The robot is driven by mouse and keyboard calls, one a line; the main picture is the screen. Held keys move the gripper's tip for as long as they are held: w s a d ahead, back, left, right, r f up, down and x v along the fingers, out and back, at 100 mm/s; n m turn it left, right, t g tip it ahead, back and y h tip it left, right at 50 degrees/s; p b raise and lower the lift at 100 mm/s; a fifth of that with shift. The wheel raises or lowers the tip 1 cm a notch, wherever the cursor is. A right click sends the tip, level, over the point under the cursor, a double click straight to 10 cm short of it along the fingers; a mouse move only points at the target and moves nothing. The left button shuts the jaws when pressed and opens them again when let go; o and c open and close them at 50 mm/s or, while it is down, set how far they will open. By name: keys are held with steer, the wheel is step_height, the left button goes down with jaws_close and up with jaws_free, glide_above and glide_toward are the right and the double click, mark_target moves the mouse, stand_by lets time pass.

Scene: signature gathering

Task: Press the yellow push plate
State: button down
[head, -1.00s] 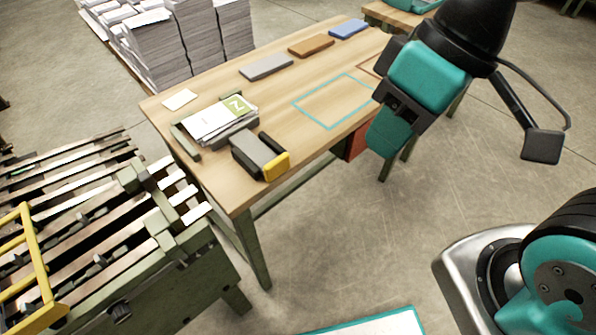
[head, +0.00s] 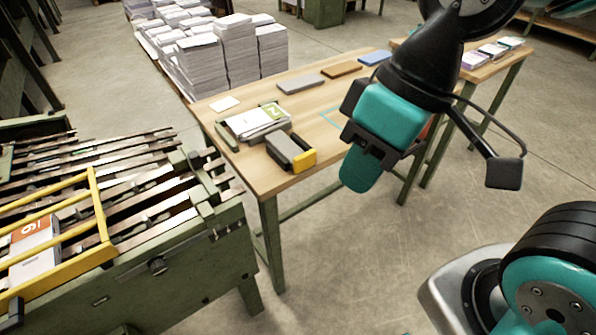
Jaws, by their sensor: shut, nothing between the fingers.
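The yellow push plate (head: 304,161) is on the front right end of a grey block-shaped device (head: 284,149) near the front edge of the wooden table (head: 262,183). My gripper (head: 356,176) is shut and empty. It hangs to the right of the push plate in the head view, apart from it, and covers part of the table behind. The fingertips are hard to make out at this angle.
A holder with printed sheets (head: 255,122) stands behind the device. Grey (head: 300,84), brown (head: 341,69) and blue (head: 375,58) blocks lie along the back. A green slatted machine (head: 130,225) with a yellow guard (head: 101,217) stands left. Open floor (head: 330,270) lies in front.

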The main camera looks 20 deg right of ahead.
stand_by(0.3)
steer(key=w+d+f+n+t+y+p, duration=0.1)
steer(key=w+d+f+n+p, duration=0.1)
steer(key=w+f+n, duration=0.3)
steer(key=w+d+f+n+y+p, duration=0.1)
steer(key=w+d+f+n, duration=0.1)
steer(key=w, duration=0.6)
steer(key=w+d+f+n+t+p, duration=0.2)
steer(key=w+d+f+n+t, duration=0.1)
steer(key=w+d+f+n, duration=0.2)
step_height(320, 180, down, 3)
steer(key=shift+d+f+n, duration=0.2)
steer(key=shift+d+n, duration=0.4)
steer(key=shift+d, duration=0.65)
glide_toward(303, 170)
step_height(303, 170, down, 4)
steer(key=s+a, duration=0.1)
steer(key=s, duration=0.1)
steer(key=w, duration=0.1)
steer(key=w+a+p, duration=0.1)
steer(key=w+p, duration=0.1)
steer(key=shift+w+a+f, duration=0.1)
steer(key=shift+w+a, duration=0.2)
steer(key=shift+w, duration=0.05)
